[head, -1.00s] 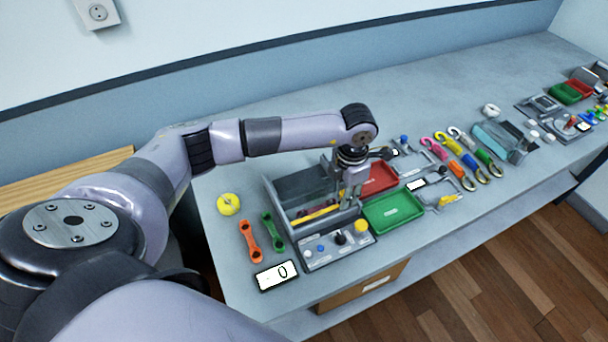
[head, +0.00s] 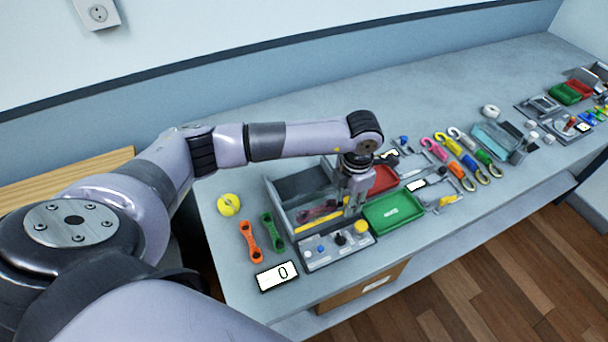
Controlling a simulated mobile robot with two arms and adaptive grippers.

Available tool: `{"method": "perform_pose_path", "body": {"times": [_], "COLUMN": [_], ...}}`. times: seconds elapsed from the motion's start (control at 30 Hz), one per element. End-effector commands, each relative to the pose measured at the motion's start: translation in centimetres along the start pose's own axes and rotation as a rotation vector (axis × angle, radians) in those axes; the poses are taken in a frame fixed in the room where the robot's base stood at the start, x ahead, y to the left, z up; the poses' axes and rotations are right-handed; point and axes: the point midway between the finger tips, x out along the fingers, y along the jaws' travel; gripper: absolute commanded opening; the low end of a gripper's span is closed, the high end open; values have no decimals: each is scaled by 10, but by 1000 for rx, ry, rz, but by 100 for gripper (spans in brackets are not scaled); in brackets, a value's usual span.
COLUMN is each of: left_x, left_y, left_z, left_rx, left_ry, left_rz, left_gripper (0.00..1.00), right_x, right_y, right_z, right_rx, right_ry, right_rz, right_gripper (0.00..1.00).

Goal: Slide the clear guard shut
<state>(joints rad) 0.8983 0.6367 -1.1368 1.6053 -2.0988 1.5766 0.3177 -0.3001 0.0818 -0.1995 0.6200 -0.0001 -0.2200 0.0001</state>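A grey open-topped fixture (head: 272,203) stands near the left end of the bench, with yellow and reddish parts inside. A see-through pane, which looks like the clear guard (head: 300,203), seems to be along its front; its edges are hard to make out. My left gripper (head: 353,207) points down at the fixture's right end, beside the red tray. Its fingers are small and partly merge with the fixture, so I cannot tell their opening or whether they touch the guard. My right gripper is not in view.
A control panel (head: 318,256) with knobs sits in front of the fixture. A green tray (head: 408,212) and a red tray (head: 384,181) lie to the right. Orange (head: 250,242) and green (head: 272,231) links and a yellow roll (head: 229,204) lie left. The back of the bench is clear.

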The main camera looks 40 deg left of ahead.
Motion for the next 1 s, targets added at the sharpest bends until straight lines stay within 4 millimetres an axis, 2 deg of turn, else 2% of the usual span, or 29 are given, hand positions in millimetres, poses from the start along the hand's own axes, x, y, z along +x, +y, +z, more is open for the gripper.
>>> {"method": "perform_pose_path", "body": {"times": [0.03,0.13,0.57,1.0], "left_x": [8,8,6,-33], "left_y": [-3,-3,-4,-2], "left_z": [-6,-6,-6,-2], "left_rx": [2,2,4,3], "left_ry": [18,18,18,7], "left_rz": [-6,-6,-7,-3], "left_gripper": [28,34,34,34], "right_x": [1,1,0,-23], "right_y": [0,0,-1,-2], "right_z": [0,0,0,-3], "right_rx": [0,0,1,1], "right_ry": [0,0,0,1], "right_rz": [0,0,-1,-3], "right_gripper": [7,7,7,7]}}
